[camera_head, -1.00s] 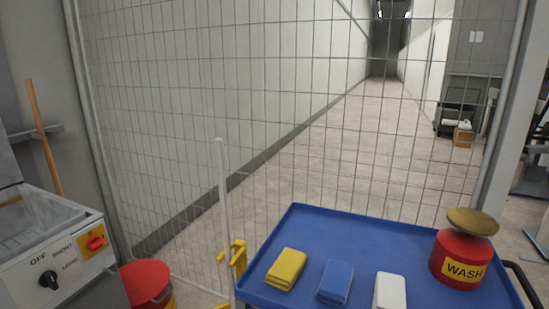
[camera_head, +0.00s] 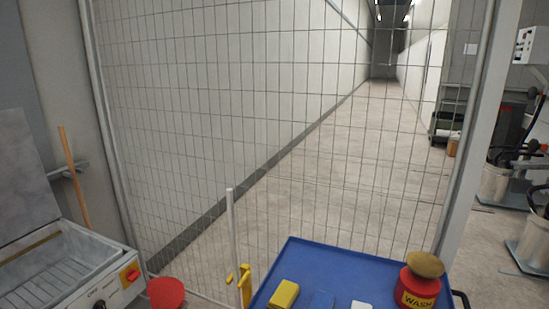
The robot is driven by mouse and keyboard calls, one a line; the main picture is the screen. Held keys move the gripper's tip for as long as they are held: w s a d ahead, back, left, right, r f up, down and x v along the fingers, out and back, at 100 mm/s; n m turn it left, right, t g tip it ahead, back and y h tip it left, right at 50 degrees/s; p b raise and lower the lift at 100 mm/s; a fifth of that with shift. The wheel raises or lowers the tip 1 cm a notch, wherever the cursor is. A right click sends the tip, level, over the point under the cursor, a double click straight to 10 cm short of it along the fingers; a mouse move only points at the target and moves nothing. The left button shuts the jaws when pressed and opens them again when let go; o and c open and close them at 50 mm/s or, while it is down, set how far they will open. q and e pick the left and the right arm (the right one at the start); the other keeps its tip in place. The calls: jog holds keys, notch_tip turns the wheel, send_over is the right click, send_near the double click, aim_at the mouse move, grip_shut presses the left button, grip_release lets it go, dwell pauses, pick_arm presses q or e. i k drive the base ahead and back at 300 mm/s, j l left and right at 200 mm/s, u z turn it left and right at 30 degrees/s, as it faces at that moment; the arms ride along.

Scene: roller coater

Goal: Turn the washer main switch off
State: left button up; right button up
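The washer (camera_head: 62,265) is a grey metal basin with a raised lid at the lower left. On its front panel, at the right end, is a red switch on a yellow plate (camera_head: 130,275). A black knob (camera_head: 99,304) with lettering above it sits lower left of the red switch, partly cut off by the bottom edge. The exact setting of the red switch is too small to read. Neither of my grippers is in view.
A blue cart (camera_head: 330,262) carries a yellow cloth (camera_head: 284,294), a blue cloth, a white cloth and a red WASH can (camera_head: 417,291). A red bin (camera_head: 165,292) stands beside the washer. A wire mesh fence (camera_head: 270,130) closes off the corridor behind.

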aim_at(132, 274)
jog(key=u, duration=1.5)
